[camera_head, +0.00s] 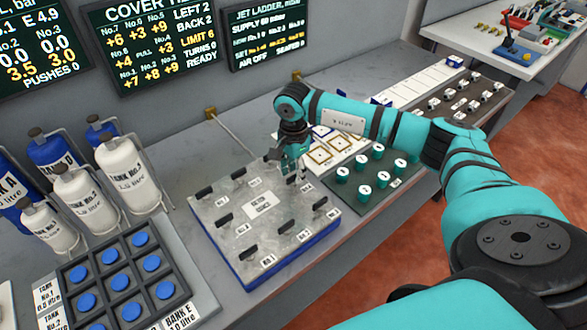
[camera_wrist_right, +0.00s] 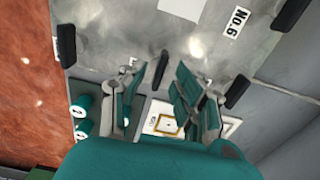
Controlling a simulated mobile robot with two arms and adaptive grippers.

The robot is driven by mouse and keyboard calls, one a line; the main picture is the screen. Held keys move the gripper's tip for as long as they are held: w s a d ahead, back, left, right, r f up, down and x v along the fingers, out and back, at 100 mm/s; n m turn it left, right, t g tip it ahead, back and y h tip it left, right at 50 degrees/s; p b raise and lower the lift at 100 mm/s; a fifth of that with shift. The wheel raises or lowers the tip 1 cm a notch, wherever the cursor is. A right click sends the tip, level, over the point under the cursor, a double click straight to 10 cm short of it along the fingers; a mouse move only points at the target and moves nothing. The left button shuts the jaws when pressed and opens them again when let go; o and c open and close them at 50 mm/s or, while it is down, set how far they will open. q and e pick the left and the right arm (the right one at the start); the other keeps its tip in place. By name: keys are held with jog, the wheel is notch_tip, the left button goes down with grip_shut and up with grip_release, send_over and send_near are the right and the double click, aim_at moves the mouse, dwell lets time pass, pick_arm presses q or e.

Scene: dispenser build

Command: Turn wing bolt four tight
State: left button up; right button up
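The metal cover plate (camera_head: 240,232) lies on a blue base on the bench, with several black wing bolts and small number labels. My right gripper (camera_head: 297,172) points down over the plate's right edge. In the right wrist view the gripper (camera_wrist_right: 160,78) has its two fingers spread apart, with a dark upright piece (camera_wrist_right: 162,62) between or just beyond the tips. It looks like a wing bolt, probably number four, but its label is too blurred to read. I cannot tell whether the fingers touch it. Wing bolts (camera_wrist_right: 237,90) and (camera_wrist_right: 293,15) stand clear. My left gripper is out of view.
A dark tray (camera_head: 372,182) with teal-and-white knobs is right of the plate. White panels with gold frames (camera_head: 330,150) lie behind the gripper. Tank bottles (camera_head: 128,172) and a blue-button pad (camera_head: 118,280) stand left. Wall displays (camera_head: 145,40) hang behind.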

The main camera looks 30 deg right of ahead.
jog(key=shift+f, duration=0.4)
jog(key=shift+c, duration=0.4)
grip_shut()
